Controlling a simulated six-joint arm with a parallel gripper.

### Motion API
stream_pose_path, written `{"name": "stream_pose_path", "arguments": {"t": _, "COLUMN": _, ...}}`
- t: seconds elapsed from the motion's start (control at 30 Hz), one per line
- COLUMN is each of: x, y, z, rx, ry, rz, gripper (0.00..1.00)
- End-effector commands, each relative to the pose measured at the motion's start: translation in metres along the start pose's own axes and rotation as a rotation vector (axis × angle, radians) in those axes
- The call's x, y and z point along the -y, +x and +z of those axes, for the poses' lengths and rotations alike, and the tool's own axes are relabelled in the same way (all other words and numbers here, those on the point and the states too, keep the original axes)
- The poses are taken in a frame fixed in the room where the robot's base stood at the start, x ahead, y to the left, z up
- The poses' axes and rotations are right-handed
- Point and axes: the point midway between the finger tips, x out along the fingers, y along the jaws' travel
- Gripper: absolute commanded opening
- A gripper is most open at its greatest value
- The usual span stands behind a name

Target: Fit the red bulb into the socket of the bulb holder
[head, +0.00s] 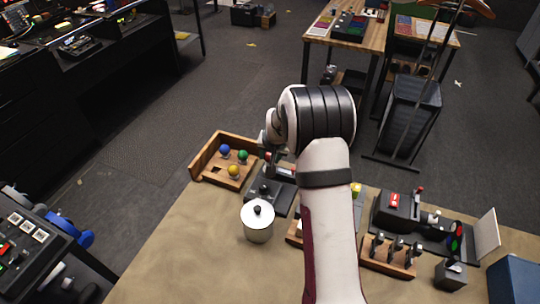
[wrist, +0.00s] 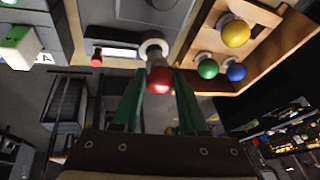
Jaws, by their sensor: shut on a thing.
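The red bulb (wrist: 160,82) sits between the two green fingers of my gripper (wrist: 159,76) in the wrist view, and they are shut on it. Its pale base points away from my gripper toward a light ring-shaped socket (wrist: 153,44) on the dark bulb holder (wrist: 118,36). The base overlaps the ring's near edge in this view; I cannot tell whether it is inside or only in front of it. In the head view a bit of red shows at my gripper (head: 268,152), above the dark holder (head: 282,172). My arm hides part of the holder there.
A wooden tray (head: 208,146) left of the holder holds a blue bulb (head: 225,149), a green bulb (head: 243,155) and a yellow bulb (head: 233,170). A lidded silver pot (head: 257,226) stands in front. Dark devices (head: 398,211) and a wooden switch rack (head: 388,259) stand at right.

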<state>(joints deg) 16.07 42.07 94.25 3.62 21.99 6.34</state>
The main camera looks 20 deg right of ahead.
Motion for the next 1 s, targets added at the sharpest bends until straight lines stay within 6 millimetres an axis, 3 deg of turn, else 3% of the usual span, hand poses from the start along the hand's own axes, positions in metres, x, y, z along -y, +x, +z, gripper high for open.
{"name": "stream_pose_path", "arguments": {"t": 1.0, "x": -0.002, "y": 0.011, "z": 0.005, "rx": 0.001, "ry": 0.000, "rz": 0.000, "gripper": 0.00}}
